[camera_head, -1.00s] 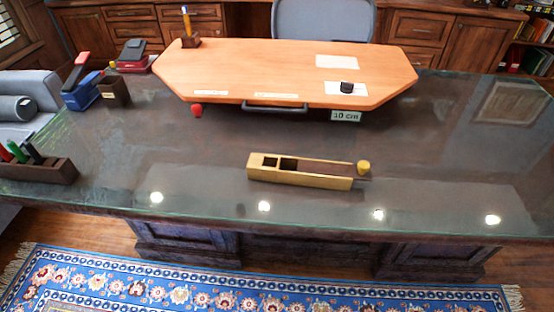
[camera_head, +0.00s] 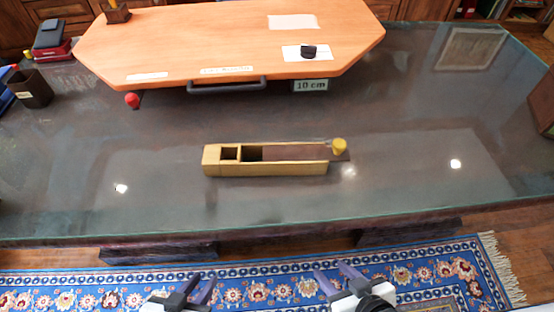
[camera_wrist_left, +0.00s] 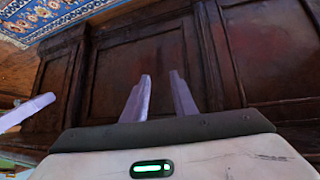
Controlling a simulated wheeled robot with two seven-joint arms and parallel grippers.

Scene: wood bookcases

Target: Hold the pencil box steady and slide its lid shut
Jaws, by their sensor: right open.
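The wooden pencil box (camera_head: 222,168) lies lengthwise on the glass-topped desk. Its dark brown lid (camera_head: 290,153) covers the right part and sticks out past the right end, with a yellow knob (camera_head: 339,146) at its outer end. Two compartments at the left show open. My left gripper (camera_head: 205,279) is at the bottom of the head view, in front of the desk, open and empty. Its parted fingers also show in the left wrist view (camera_wrist_left: 159,90), before dark wood panels. My right gripper (camera_head: 330,268) is open and empty, also in front of the desk. Both are apart from the box.
The glass desktop (camera_head: 400,190) is clear around the box. An orange raised board (camera_head: 200,45) with a grey handle stands behind it, with a "10 cm" label (camera_head: 310,86) below. A dark cup (camera_head: 31,88) stands far left.

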